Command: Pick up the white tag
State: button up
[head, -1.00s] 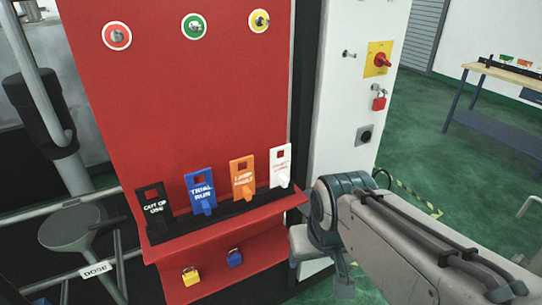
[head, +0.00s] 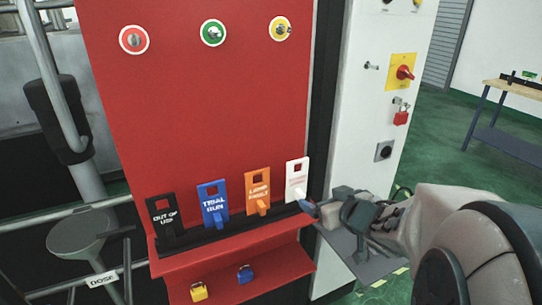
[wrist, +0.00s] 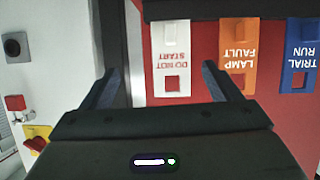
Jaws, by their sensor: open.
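The white tag (head: 297,178) stands upright at the right end of a black rack (head: 236,231) on the red board. In the wrist view the white tag (wrist: 171,68) appears upside down, reads "DO NOT START", and lies between the fingers' directions, ahead of them. My gripper (head: 318,207) is just right of the white tag in the head view. In the wrist view my gripper (wrist: 160,75) is open and its two fingers are spread, with nothing held between them.
An orange tag (head: 258,188), a blue tag (head: 213,203) and a black tag (head: 164,215) stand left of the white one. Below is a red shelf (head: 235,270) with yellow and blue padlocks. A white cabinet (head: 375,130) with a red switch rises at the right.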

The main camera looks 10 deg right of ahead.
aim_at(297, 188)
jog(key=shift+y, duration=0.5)
jog(key=p+x, duration=0.2)
jog(key=x, duration=0.1)
jog(key=a+p+x, duration=0.1)
jog(key=p+x, duration=0.2)
jog(key=shift+s, duration=0.2)
jog(key=x, duration=0.2)
jog(key=shift+w+f, duration=0.25)
jog(key=shift+w+a+f, duration=0.1)
jog(key=shift+w+a, duration=0.2)
jog(key=shift+w, duration=0.35)
jog(key=shift+p+x, duration=0.5)
jog(key=shift+x, duration=1.5)
jog(key=c, duration=1.1)
